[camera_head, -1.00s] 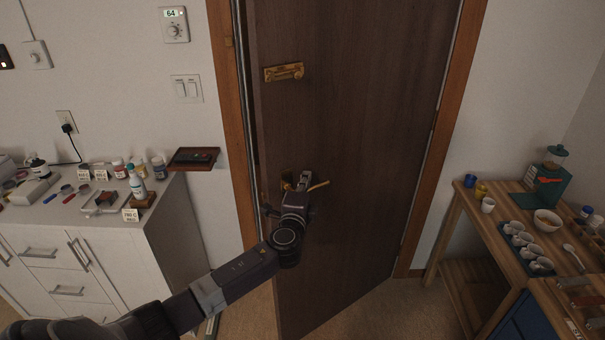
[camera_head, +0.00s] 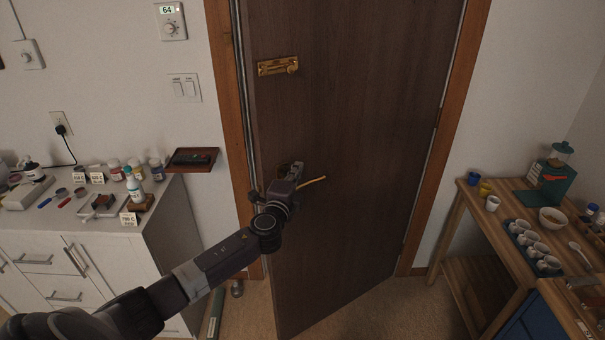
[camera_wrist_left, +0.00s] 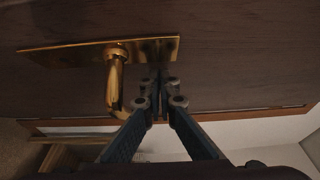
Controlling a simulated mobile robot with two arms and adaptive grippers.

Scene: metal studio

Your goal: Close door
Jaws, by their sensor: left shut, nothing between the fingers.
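The dark brown wooden door (camera_head: 350,110) stands slightly ajar, with a gap along its left edge beside the wooden frame (camera_head: 233,130). A brass latch (camera_head: 278,66) is on its upper left. My left gripper (camera_head: 297,172) is at the door's left side beside the brass lever handle (camera_head: 312,182), its fingers shut and empty. In the left wrist view the fingers (camera_wrist_left: 160,80) point at the door face, next to the handle's brass plate (camera_wrist_left: 60,55). Whether the fingertips touch the door cannot be told. My right gripper is not in view.
A white cabinet (camera_head: 60,255) with bottles and small tools stands left of the door. A small wall shelf (camera_head: 192,160) juts out near the frame. A wooden table (camera_head: 470,210) with cups stands at the right. The floor (camera_head: 350,310) before the door is clear.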

